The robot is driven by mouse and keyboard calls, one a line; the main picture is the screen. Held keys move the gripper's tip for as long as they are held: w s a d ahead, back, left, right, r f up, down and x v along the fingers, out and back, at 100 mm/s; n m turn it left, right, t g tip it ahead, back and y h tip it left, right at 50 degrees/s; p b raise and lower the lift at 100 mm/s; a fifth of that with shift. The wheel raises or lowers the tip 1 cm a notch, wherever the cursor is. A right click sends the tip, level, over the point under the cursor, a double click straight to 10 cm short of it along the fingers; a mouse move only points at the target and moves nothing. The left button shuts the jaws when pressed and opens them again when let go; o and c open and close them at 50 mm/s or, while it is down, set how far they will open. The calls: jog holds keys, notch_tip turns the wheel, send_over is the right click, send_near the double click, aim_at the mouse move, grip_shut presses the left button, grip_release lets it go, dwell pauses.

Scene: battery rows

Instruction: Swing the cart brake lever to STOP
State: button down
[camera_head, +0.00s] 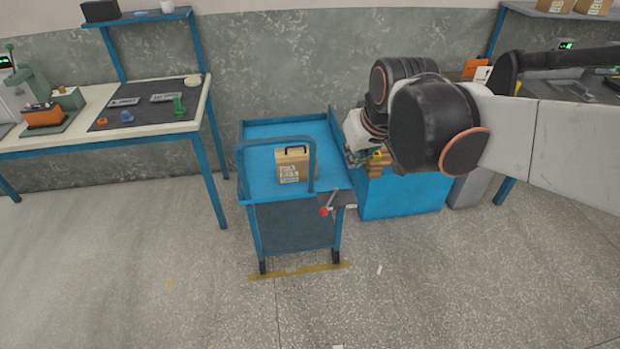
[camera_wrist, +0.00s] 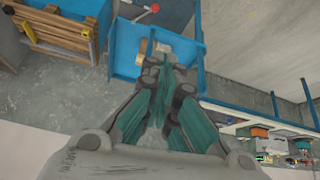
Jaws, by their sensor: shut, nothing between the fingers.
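The blue cart (camera_head: 262,165) stands on the floor in the middle of the head view, holding a cardboard box (camera_head: 292,165). The brake lever (camera_head: 329,202), a short bar with a red knob, sits at the cart's front right corner. Its knob points down and to the left there. In the wrist view the lever (camera_wrist: 147,13) shows at the top edge, beyond the fingertips. My gripper (camera_wrist: 165,62) is shut and empty, over the cart tray and apart from the lever. In the head view my arm hides most of the gripper. I cannot read any STOP marking.
A blue bin (camera_head: 400,195) with wooden pieces stands close to the cart's right side. A workbench (camera_head: 60,143) with tools is at the left. A yellow floor line (camera_head: 300,271) runs at the cart's front wheels. The floor in front is mostly clear.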

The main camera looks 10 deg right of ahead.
jog(key=w+f, duration=0.4)
jog(key=w, duration=0.6)
jog(key=n+g+y+b, duration=0.1)
jog(key=n+g+b, duration=0.1)
jog(key=n+b, duration=0.1)
send_over(329, 202)
jog(key=a, duration=0.5)
notch_tip(329, 202, down, 31)
jog(key=shift+d+f, duration=0.25)
jog(key=shift+f, duration=0.15)
jog(key=f+b, duration=0.2)
jog(key=f, duration=0.3)
jog(key=f+b, duration=0.3)
jog(key=f, duration=0.2)
jog(key=shift+s+d, duration=0.1)
jog(key=shift+s, duration=0.1)
